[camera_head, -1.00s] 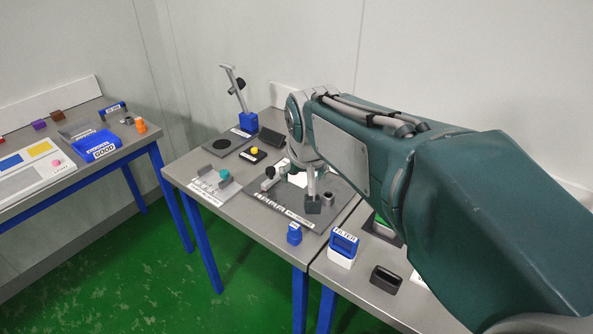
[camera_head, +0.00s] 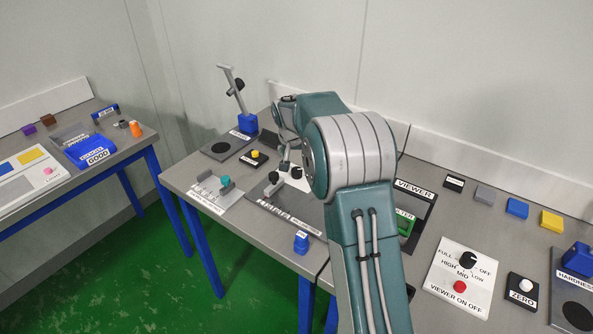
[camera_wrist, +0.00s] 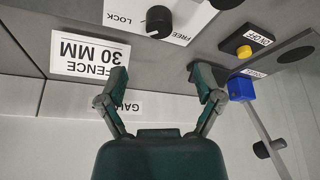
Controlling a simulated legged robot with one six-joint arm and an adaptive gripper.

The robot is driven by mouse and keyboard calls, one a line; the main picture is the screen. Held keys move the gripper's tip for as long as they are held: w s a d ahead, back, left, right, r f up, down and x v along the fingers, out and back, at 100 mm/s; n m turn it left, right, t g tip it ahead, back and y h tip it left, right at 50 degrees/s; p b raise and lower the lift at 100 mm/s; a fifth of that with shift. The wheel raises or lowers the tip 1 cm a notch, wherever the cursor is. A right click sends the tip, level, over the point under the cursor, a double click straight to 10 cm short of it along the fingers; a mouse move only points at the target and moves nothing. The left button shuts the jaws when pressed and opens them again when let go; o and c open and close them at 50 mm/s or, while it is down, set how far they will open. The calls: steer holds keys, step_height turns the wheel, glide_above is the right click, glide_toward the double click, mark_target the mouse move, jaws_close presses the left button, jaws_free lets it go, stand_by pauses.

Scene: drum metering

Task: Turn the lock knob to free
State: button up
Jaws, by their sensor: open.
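The lock knob (camera_wrist: 158,18) is black and round on a white plate (camera_wrist: 180,32) in the wrist view, near the top edge. The plate reads LOCK on the left and FREE on the right, upside down. A small pale mark shows on the knob's lower left edge; its setting is hard to tell. My gripper (camera_wrist: 156,78) is open and empty, its two fingers spread below the knob in that view and apart from it. In the head view my gripper (camera_head: 285,161) is small, over the metering station; a black knob (camera_head: 296,172) shows close by on white.
A FENCE 30 MM label (camera_wrist: 90,57) and a yellow ON/OFF button (camera_wrist: 244,52) flank the knob. A blue-based stand (camera_wrist: 241,88) with a slanted post is at right. A teal-topped fixture (camera_head: 225,181) and a blue block (camera_head: 301,242) share the table.

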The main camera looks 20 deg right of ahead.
mark_target(297, 170)
steer(key=x, duration=0.9)
steer(key=shift+w+d+f, duration=0.15)
steer(key=shift+f, duration=0.2)
steer(key=c, duration=1.2)
